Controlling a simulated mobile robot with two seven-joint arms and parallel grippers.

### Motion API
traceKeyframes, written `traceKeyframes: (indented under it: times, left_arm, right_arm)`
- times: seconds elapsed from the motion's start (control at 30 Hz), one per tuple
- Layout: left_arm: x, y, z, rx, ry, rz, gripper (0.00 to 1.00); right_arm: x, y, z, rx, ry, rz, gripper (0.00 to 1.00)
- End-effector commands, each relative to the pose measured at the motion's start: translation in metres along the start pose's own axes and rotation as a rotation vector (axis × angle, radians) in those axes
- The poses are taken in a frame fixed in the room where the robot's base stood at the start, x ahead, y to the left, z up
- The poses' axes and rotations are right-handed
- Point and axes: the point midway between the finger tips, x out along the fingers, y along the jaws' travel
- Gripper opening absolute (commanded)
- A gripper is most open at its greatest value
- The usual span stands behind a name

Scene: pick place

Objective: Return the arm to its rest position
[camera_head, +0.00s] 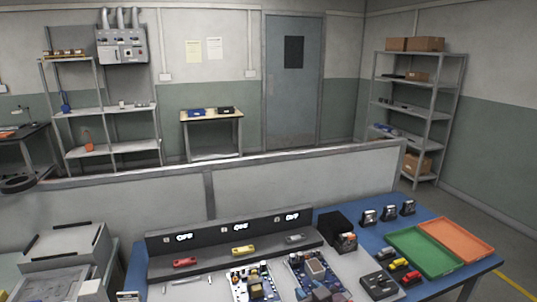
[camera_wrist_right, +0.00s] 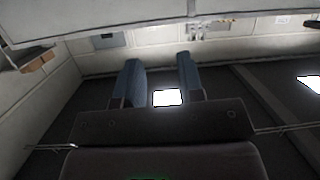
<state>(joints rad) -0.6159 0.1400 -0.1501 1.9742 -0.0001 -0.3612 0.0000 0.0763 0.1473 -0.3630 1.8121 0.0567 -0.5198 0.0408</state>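My right gripper (camera_wrist_right: 163,85) shows in the wrist view with its two blue-grey fingers apart and nothing between them. Behind the gap are a dark ceiling and a bright light panel. The room looks upside down in that view, so the gripper points up and towards the far wall. In the head view, blue-grey finger-like parts of the right gripper (camera_head: 331,294) show at the bottom edge, in front of the workbench. Most of the right arm is out of frame. My left gripper is in neither view.
The blue-edged workbench (camera_head: 421,212) holds circuit boards (camera_head: 262,269), a green tray (camera_head: 428,252), an orange tray (camera_head: 459,238), small coloured cars (camera_head: 398,264) and a dark stepped stand (camera_head: 160,243). Grey cases (camera_head: 70,240) stand at left. A low partition (camera_head: 300,180) runs behind.

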Motion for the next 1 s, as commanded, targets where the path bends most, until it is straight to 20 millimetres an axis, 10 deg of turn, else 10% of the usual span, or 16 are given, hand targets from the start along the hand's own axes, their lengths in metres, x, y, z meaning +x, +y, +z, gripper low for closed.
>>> traceKeyframes:
  times: [0.6, 1.0]
  left_arm:
    - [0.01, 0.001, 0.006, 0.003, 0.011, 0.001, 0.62]
    - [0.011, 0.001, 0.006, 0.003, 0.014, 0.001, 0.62]
  right_arm:
    - [-0.202, 0.075, 0.201, 0.097, -0.22, 0.311, 0.35]
    - [-0.241, 0.064, 0.242, 0.125, -0.316, 0.327, 0.35]
